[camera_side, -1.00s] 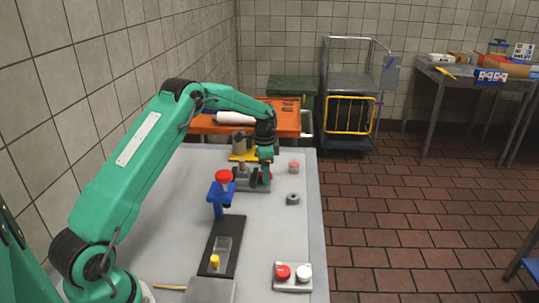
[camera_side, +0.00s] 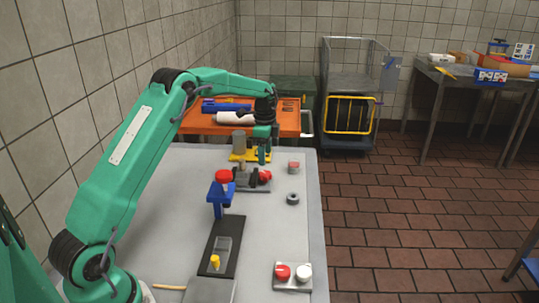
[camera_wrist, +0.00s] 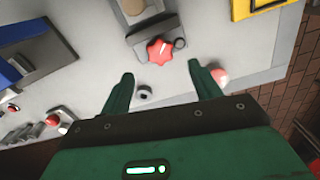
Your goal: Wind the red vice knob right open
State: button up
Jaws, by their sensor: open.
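The vice (camera_side: 252,183) is a dark grey block on a grey base in the middle of the table. Its red knob (camera_side: 265,175) sticks out on its right side. In the wrist view the knob (camera_wrist: 160,52) is star-shaped, against the dark vice jaw (camera_wrist: 152,32). My gripper (camera_side: 263,155) is above and slightly behind the knob in the side view, apart from it. In the wrist view my gripper (camera_wrist: 161,71) has its two fingers spread with nothing between them. The knob appears just beyond the fingertips, roughly centred.
A blue stand with a red top (camera_side: 221,190) is left of the vice. A dark ring (camera_side: 292,198) and a small red-and-white item (camera_side: 293,167) lie to the right. A yellow-based fixture (camera_side: 240,145) stands behind. A button box (camera_side: 292,276) sits in front.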

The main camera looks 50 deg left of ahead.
aim_at(265, 173)
jog(key=shift+r, duration=0.4)
jog(key=shift+s+r+n, duration=0.1)
jog(key=shift+s+n, duration=0.05)
jog(key=shift+n, duration=2.75)
jog(key=m, duration=0.4)
jog(key=shift+w, duration=0.2)
jog(key=shift+f, duration=0.25)
jog(key=shift+f, duration=3.8)
